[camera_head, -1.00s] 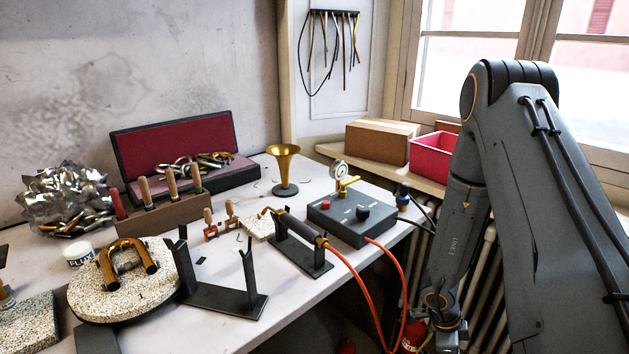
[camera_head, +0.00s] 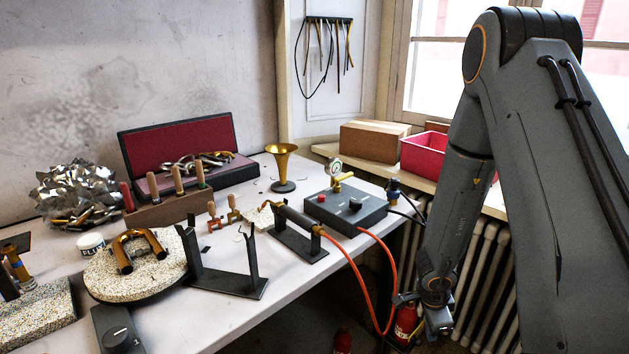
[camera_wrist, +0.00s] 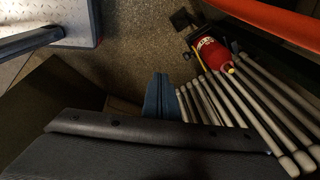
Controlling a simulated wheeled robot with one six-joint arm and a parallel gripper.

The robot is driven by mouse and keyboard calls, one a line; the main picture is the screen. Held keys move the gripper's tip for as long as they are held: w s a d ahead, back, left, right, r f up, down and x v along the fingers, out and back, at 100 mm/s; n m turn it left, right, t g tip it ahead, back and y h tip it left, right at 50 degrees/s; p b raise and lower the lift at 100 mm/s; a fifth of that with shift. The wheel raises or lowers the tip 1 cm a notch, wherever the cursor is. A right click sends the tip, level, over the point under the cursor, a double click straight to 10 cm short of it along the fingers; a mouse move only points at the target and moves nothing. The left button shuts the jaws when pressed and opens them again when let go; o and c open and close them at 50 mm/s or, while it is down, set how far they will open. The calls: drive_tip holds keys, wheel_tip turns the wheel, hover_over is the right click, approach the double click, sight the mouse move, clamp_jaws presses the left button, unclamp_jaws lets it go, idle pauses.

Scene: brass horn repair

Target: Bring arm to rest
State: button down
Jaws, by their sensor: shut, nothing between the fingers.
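My arm hangs folded at the right of the head view, its end pointing down off the bench's right side. My gripper (camera_head: 437,318) is at the low end of the arm, small and dim there, in front of the radiator. In the wrist view the fingers (camera_wrist: 160,98) are together, with nothing between them. They point down over the floor and are apart from the radiator bars on their right in that picture.
The bench (camera_head: 235,310) holds a horn bell (camera_head: 282,165), a control box (camera_head: 345,209), a turntable (camera_head: 155,277) and metal stands. An orange hose (camera_head: 352,270) hangs off its edge. A red bottle (camera_head: 405,323) and the radiator (camera_head: 487,272) are near my gripper.

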drive_tip(key=a+r+n+t+y, duration=0.2)
drive_tip(key=a+r+n+y, duration=0.2)
drive_tip(key=a+r+n, duration=0.65)
drive_tip(key=s+r+n+g+h, duration=0.1)
drive_tip(key=s+r+n+g, duration=0.2)
drive_tip(key=s+r+n, duration=0.4)
drive_tip(key=s+r, duration=0.6)
drive_tip(key=s, duration=0.3)
drive_tip(key=shift+a+h+p, duration=0.25)
drive_tip(key=shift+h+p, duration=0.05)
drive_tip(key=shift+p, duration=0.1)
